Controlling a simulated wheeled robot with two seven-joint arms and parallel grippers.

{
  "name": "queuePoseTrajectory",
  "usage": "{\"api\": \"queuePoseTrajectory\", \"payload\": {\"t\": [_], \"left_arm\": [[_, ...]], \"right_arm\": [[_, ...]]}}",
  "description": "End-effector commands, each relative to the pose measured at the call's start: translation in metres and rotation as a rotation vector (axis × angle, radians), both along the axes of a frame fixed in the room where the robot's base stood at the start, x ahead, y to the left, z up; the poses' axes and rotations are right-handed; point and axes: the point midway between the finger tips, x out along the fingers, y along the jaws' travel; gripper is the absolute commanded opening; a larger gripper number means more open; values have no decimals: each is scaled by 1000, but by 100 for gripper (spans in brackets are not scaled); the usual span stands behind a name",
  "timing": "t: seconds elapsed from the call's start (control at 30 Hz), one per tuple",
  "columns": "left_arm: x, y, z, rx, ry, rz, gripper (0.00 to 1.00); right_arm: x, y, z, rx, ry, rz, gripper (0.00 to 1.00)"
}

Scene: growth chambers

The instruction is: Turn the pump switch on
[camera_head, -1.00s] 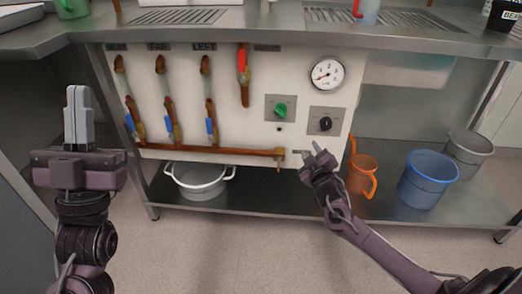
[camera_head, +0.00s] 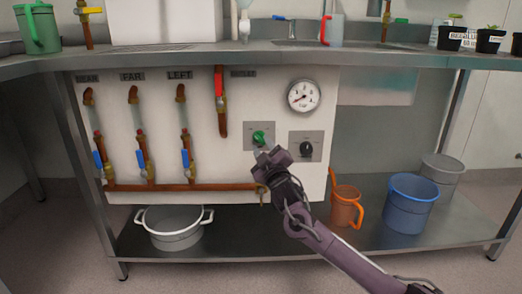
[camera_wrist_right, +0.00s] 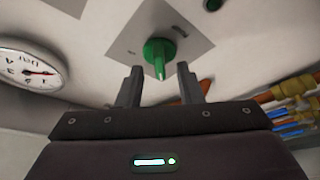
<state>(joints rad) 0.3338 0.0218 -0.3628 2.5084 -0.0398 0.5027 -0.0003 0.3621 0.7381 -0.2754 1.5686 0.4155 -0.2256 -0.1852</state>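A green knob (camera_head: 259,138) sits on a grey square plate on the white panel. A black knob (camera_head: 306,149) sits on a similar plate to its right. I cannot read which is the pump switch. My right gripper (camera_head: 263,152) is just below and in front of the green knob. In the right wrist view the gripper (camera_wrist_right: 159,84) is open, its two fingers apart. The green knob (camera_wrist_right: 160,57) shows beyond and between the fingertips, with nothing held. My left gripper is out of view.
A pressure gauge (camera_head: 303,96) is above the black knob. Pipes with blue-handled valves and a red-handled valve (camera_head: 219,82) are on the left. The steel worktop (camera_head: 250,56) overhangs the panel. A white pot (camera_head: 173,240), orange jug (camera_head: 346,207) and blue bucket (camera_head: 411,203) stand on the lower shelf.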

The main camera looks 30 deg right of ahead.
Motion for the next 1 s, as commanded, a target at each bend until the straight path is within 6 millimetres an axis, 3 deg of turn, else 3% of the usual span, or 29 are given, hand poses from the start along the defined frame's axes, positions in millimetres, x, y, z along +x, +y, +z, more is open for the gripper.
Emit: {"api": "queuePoseTrajectory", "payload": {"t": [0.2,0.47,0.73,1.0], "left_arm": [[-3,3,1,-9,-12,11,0],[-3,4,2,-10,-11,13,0],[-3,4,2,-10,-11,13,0],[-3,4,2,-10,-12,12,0]], "right_arm": [[13,-4,4,0,0,0,33],[15,-4,4,0,1,0,33],[14,-4,4,0,1,1,2],[14,-4,4,7,-2,1,0]]}}
